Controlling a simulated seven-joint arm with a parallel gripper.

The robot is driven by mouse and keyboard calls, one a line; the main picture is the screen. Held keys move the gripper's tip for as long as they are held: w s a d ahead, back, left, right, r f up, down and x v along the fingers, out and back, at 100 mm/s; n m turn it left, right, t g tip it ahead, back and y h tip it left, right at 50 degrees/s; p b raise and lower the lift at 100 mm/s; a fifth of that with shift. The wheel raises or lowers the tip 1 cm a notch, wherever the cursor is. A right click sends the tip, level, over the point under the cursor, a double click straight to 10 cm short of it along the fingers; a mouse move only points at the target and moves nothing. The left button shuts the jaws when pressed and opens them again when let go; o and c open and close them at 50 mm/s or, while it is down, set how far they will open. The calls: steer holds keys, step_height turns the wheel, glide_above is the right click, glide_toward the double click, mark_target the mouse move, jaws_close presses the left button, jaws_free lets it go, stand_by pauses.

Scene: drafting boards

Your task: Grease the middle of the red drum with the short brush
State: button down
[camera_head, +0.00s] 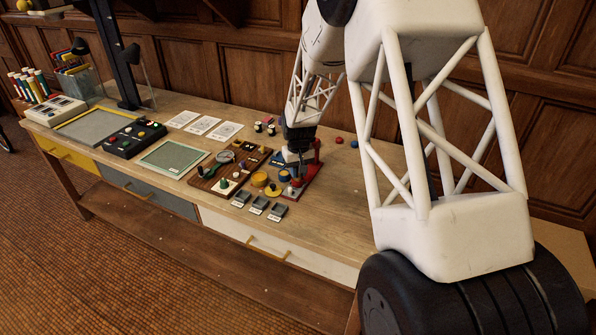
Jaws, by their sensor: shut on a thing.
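My gripper (298,160) points down over the red stand at the right end of the row of small parts. It is shut on a thin thing, probably the short brush, too small and too far off to make out. The red stand (311,176) is just below and to the right of my gripper, and partly hidden by it. I cannot tell the red drum apart from this stand, nor whether the held thing touches it.
A brown board (207,184) with small tools lies left of the gripper. Yellow round parts (259,179) and several grey trays (259,204) are close by. A green-edged panel (172,159) and white sheets (203,125) lie farther left. The bench (345,215) is clear at right front.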

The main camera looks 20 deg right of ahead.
steer(key=shift+w+a, duration=0.3)
stand_by(0.5)
steer(key=shift+s+d, duration=0.3)
stand_by(0.6)
stand_by(1.1)
steer(key=shift+r, duration=3.5)
steer(key=shift+f, duration=0.2)
steer(key=shift+w+a+f, duration=0.15)
steer(key=shift+f, duration=2.45)
steer(key=shift+f, duration=0.4)
